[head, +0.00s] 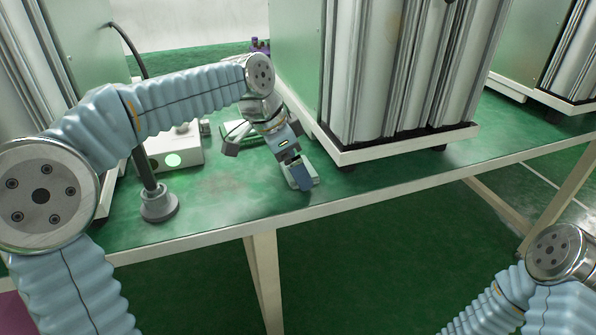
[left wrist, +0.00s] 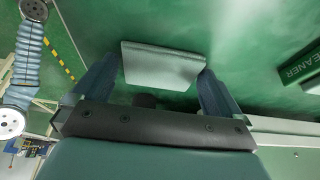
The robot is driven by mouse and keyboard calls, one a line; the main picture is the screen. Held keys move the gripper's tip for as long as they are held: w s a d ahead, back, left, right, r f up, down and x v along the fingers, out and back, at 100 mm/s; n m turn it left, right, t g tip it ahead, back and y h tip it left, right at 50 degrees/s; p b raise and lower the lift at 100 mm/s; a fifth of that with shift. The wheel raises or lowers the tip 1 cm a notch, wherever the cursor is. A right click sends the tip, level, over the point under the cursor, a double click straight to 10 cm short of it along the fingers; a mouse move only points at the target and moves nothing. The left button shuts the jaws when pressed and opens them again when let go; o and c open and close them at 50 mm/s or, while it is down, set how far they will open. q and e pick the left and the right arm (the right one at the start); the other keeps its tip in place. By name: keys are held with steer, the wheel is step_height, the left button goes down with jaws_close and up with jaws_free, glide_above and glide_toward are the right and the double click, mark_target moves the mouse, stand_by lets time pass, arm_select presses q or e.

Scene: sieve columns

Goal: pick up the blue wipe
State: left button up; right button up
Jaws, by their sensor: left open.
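The blue wipe (left wrist: 165,63) is a pale grey-blue folded square lying on the green bench top. In the left wrist view it lies between and slightly beyond the fingertips of my left gripper (left wrist: 158,70), which is open. The fingers stand on either side of it, and I cannot tell whether they touch it. In the head view my left gripper (head: 297,170) points down near the bench's front edge, and the wipe (head: 314,181) is partly hidden by a finger. My right gripper is not in view; only its arm shows.
A green box lettered "CLEANER" (left wrist: 301,66) lies beside the wipe. A sieve column on a white base (head: 400,145) stands to the right. A white instrument (head: 175,152) and a rod stand (head: 158,204) are to the left. The bench edge (head: 350,203) is close in front.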

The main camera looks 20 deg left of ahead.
arm_select(q)
steer(key=shift+c, duration=0.5)
steer(key=c, duration=0.7)
steer(key=shift+r, duration=0.15)
steer(key=shift+r, duration=0.25)
step_height(320, 180, up, 3)
steer(key=shift+f, duration=0.15)
steer(key=s+d+r, duration=0.6)
steer(key=s, duration=0.1)
steer(key=s+d+r, duration=0.3)
steer(key=shift+s+d+r, duration=0.1)
steer(key=shift+s+r, duration=0.2)
steer(key=shift+s, duration=0.05)
